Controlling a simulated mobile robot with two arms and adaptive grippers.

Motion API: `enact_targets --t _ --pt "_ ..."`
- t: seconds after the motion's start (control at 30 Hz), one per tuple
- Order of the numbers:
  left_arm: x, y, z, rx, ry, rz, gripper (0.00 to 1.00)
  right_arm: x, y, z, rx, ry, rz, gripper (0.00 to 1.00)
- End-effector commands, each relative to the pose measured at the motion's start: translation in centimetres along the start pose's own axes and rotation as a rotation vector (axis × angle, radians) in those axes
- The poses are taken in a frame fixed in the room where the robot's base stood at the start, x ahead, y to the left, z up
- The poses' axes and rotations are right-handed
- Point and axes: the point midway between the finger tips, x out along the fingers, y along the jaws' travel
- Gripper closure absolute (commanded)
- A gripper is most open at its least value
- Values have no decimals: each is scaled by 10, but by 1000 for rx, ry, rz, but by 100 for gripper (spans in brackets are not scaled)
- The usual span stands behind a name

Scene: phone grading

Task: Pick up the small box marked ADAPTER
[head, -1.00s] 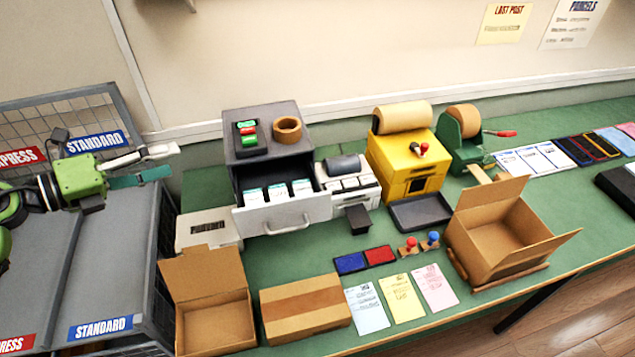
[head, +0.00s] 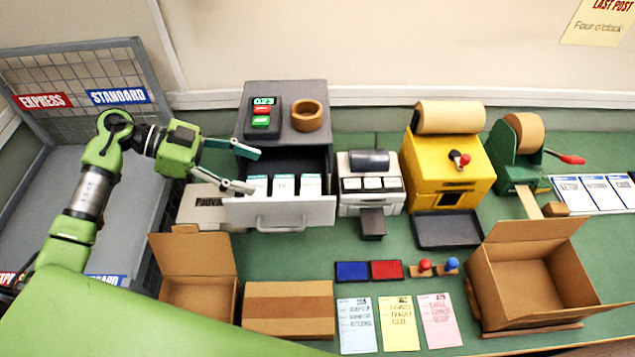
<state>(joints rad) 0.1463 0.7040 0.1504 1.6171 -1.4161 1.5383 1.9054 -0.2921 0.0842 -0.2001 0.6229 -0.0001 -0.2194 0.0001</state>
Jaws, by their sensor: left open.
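The open drawer (head: 300,212) of the grey cabinet (head: 345,125) holds three small white boxes with teal markings: a left one (head: 258,181), a middle one (head: 284,184) and a right one (head: 311,184). Their print is too small to read, so I cannot tell which says ADAPTER. My left gripper (head: 254,170) is open and empty, its fingers pointing right at the drawer's left end. Its lower fingertip is close to the left box and overlaps it in view; contact is unclear. My right gripper is out of view.
The cabinet carries a keypad unit and a tape roll (head: 307,114). A small white printer (head: 370,185) stands just right of the drawer. Open cartons (head: 197,262) and a closed carton (head: 288,310) lie in front. Wire-backed sorting bins (head: 75,65) stand at left.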

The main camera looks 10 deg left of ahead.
Motion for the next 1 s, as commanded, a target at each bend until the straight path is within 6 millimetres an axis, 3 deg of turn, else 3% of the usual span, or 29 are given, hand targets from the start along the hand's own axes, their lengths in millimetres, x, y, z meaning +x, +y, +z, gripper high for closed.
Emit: enact_targets --t 0.33,0.6,1.0 --pt "66 1 3 -1 4 5 42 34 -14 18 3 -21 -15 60" --pt "86 1 -1 0 2 4 42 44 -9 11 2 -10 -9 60" --pt "132 4 -7 0 3 3 42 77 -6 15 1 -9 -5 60"
